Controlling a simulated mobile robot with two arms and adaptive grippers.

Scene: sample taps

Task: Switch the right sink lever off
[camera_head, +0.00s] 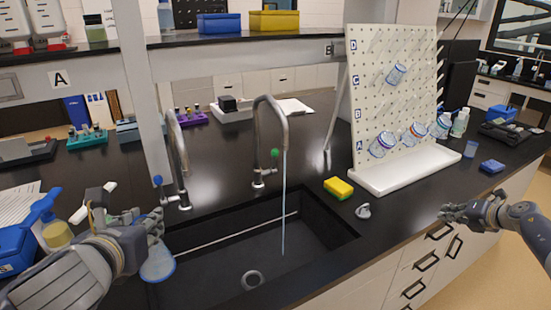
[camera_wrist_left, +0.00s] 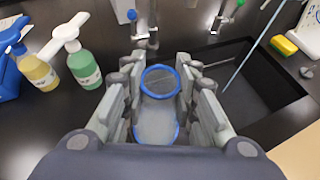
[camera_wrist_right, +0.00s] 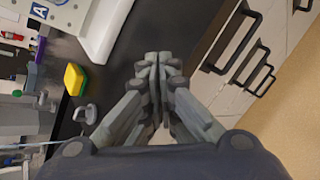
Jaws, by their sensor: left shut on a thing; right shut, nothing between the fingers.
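The right sink tap (camera_head: 283,118) has a green lever (camera_head: 275,153) near its base, and a thin stream of water (camera_head: 284,205) falls from its spout into the black sink (camera_head: 215,270). The left tap (camera_head: 180,150) has a blue lever (camera_head: 157,180) and no visible stream. My left gripper (camera_head: 152,226) is shut on a clear blue-rimmed flask (camera_head: 158,265) at the sink's left end; the flask also shows between the fingers in the left wrist view (camera_wrist_left: 158,118). My right gripper (camera_head: 450,212) is shut and empty, right of the sink, in front of the counter edge and well away from the lever.
A yellow sponge (camera_head: 338,187) and a small grey piece (camera_head: 363,211) lie right of the sink. A pegboard rack (camera_head: 393,100) with blue-rimmed glassware stands behind them. Soap bottles (camera_wrist_left: 84,68) stand left of the flask. A shelf post (camera_head: 140,100) rises beside the left tap.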

